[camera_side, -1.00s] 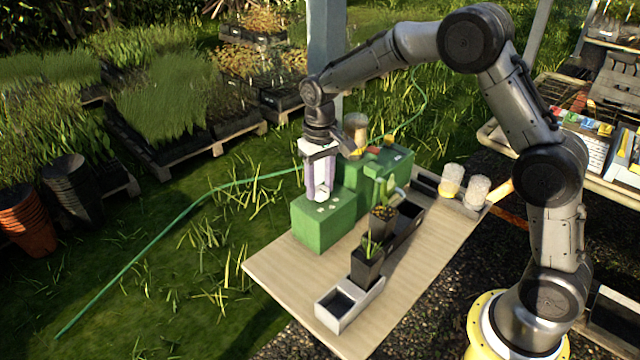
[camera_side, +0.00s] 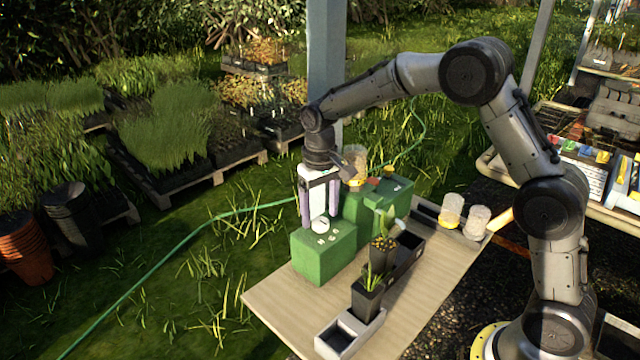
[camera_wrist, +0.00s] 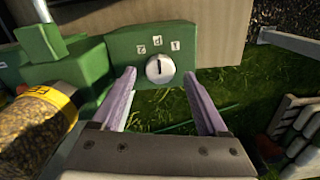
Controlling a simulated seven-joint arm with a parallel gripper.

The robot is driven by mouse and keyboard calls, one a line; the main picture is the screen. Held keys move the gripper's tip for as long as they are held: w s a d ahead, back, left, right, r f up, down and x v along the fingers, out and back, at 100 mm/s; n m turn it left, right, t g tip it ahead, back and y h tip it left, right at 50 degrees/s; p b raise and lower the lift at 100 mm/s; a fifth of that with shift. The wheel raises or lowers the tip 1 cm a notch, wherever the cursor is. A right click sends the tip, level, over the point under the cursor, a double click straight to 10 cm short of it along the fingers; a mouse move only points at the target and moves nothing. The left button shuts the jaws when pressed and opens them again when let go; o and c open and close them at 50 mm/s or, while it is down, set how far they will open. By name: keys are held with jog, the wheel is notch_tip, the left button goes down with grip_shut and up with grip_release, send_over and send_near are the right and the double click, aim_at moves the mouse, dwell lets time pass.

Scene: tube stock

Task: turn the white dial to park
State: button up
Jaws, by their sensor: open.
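The white dial (camera_wrist: 160,69) is a round knob on a green box (camera_wrist: 124,45). A short dark mark on its face stands about upright in the wrist view. Small pale labels (camera_wrist: 157,43) sit in an arc beyond it; their letters are too small to read surely. In the side view the dial (camera_side: 320,224) is on the top of the front green box (camera_side: 324,258). My gripper (camera_side: 320,217) is over this box, pointing down, its two lilac fingers apart. In the wrist view my gripper (camera_wrist: 159,72) has one finger towards each side of the dial, with visible gaps and nothing held.
A jar with a yellow band (camera_wrist: 38,118) stands at the left of the wrist view. Potted plants (camera_side: 370,288) in a dark tray stand beside the box. Two jars (camera_side: 463,217) stand at the table's far right. The front of the table (camera_side: 280,305) is clear.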

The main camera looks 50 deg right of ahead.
aim_at(320, 220)
notch_tip(320, 220, up, 12)
jog(key=shift+r, duration=0.25)
dwell(0.3)
